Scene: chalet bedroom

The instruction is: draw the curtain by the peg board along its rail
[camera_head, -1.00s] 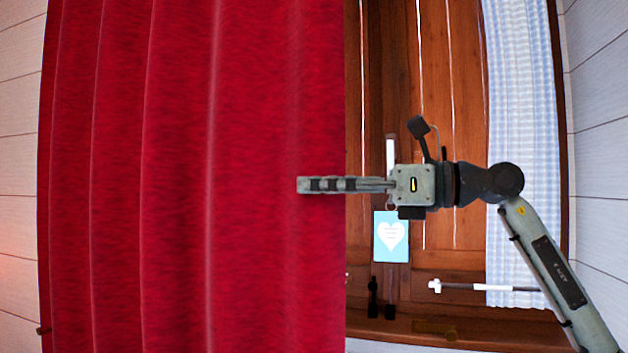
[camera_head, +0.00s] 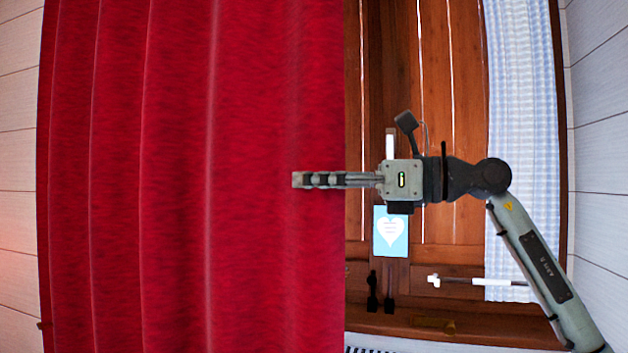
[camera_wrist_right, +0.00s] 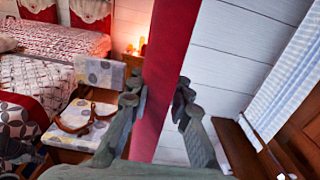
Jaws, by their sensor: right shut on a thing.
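The red curtain (camera_head: 180,170) hangs in folds over the left and middle of the head view, and its right edge hangs free in front of the wooden panelling. My right gripper (camera_head: 300,180) reaches in from the right and is shut on the curtain near that edge. In the right wrist view the curtain (camera_wrist_right: 168,75) runs as a narrow red band between the two fingers of my right gripper (camera_wrist_right: 158,98). The rail is out of view. My left gripper is not in view.
A blue-and-white checked curtain (camera_head: 525,150) hangs at the right. A blue card with a white heart (camera_head: 390,232) is on the wood. A white-tipped rod (camera_head: 465,281) and a sill (camera_head: 440,328) lie below. The wrist view shows a chair (camera_wrist_right: 85,120) and bed (camera_wrist_right: 50,50).

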